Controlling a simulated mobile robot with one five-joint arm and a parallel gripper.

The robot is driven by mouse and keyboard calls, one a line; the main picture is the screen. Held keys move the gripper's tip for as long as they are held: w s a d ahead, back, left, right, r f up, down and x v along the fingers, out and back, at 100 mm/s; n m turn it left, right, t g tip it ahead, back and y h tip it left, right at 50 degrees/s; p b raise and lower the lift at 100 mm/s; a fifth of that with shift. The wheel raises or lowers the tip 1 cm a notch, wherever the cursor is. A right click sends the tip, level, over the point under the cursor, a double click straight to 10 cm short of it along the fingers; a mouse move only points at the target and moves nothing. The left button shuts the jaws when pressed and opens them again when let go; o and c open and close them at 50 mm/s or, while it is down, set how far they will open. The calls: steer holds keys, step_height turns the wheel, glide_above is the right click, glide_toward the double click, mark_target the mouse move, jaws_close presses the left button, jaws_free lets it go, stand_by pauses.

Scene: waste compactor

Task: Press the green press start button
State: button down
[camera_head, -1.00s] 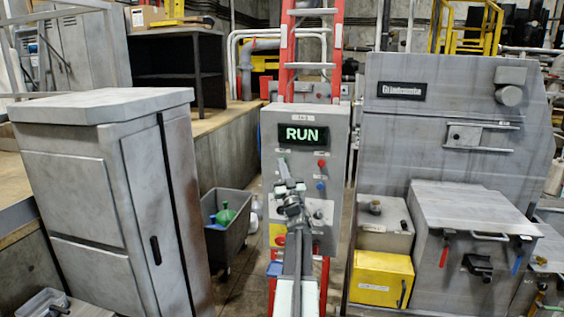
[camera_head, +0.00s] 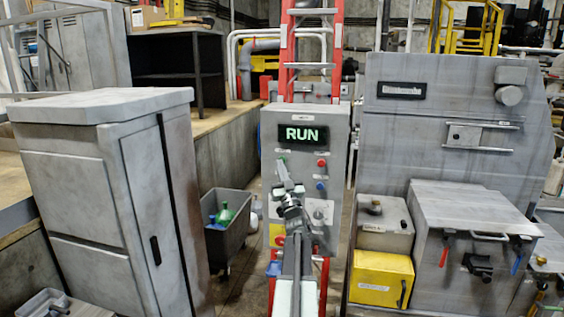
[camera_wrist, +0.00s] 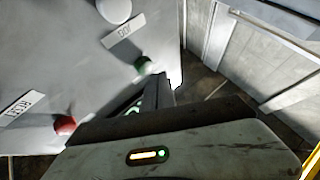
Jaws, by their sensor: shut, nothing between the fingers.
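The grey control panel (camera_head: 268,150) stands upright in front of me with a lit "RUN" display (camera_head: 303,134). My gripper (camera_head: 281,163) is shut and empty, its tip over the panel's upper left part. In the wrist view, the green button (camera_wrist: 143,65) sits on the panel face right beside my dark fingertips (camera_wrist: 160,88). I cannot tell whether they touch it. In the head view, my gripper largely covers the green button.
A red button (camera_head: 321,162) and a blue button (camera_head: 320,185) are on the panel's right side. The red one also shows in the wrist view (camera_wrist: 65,125). A grey cabinet (camera_head: 100,190) stands left, a grey machine (camera_head: 450,120) right.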

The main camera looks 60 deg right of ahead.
steer(key=a, duration=0.1)
steer(key=s+a, duration=0.1)
steer(key=a, duration=0.2)
steer(key=shift+s+a, duration=0.25)
steer(key=shift+a, duration=0.15)
stand_by(0.5)
